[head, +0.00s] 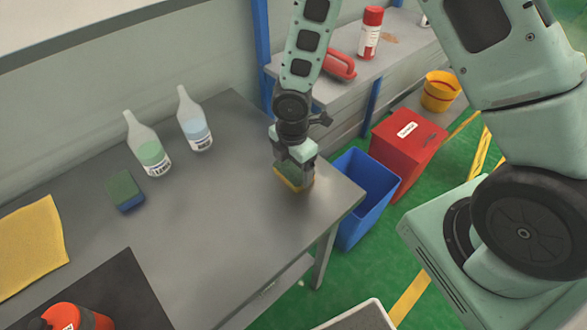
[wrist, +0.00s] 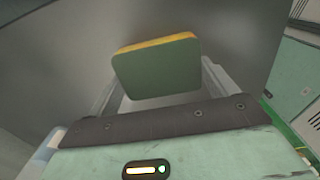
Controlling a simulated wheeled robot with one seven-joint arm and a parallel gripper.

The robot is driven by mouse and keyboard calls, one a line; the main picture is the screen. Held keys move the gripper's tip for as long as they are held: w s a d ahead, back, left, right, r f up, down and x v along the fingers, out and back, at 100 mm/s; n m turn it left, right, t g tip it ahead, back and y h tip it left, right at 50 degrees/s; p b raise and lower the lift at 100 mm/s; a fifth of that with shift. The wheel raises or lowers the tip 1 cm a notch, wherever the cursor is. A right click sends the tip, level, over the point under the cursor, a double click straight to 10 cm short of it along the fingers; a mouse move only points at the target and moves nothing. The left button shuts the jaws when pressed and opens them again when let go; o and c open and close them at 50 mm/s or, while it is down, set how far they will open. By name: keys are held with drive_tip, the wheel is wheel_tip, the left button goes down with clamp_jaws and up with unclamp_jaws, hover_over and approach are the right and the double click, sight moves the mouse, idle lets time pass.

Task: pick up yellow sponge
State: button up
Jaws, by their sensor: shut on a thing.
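The yellow sponge (head: 294,182) is at the right end of the grey table, below my gripper (head: 296,170). In the wrist view the sponge (wrist: 157,71) shows a dark green face with a yellow edge along its top. My gripper, also seen in the wrist view (wrist: 157,85), is shut on the sponge, with a finger on each side. Whether the sponge touches the tabletop is hard to tell. A second sponge (head: 124,191), green on top and blue below, lies on the table to the left.
Two bottles, one with green liquid (head: 148,150) and one with blue (head: 195,122), stand at the table's back. A yellow cloth (head: 32,245) lies at the left. A blue bin (head: 365,190) and a red box (head: 405,150) stand beyond the table's right edge. The table's middle is clear.

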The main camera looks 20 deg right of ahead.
sight(293, 169)
wheel_tip(293, 169, up, 10)
idle(0.5)
drive_tip(key=shift+o, duration=0.4)
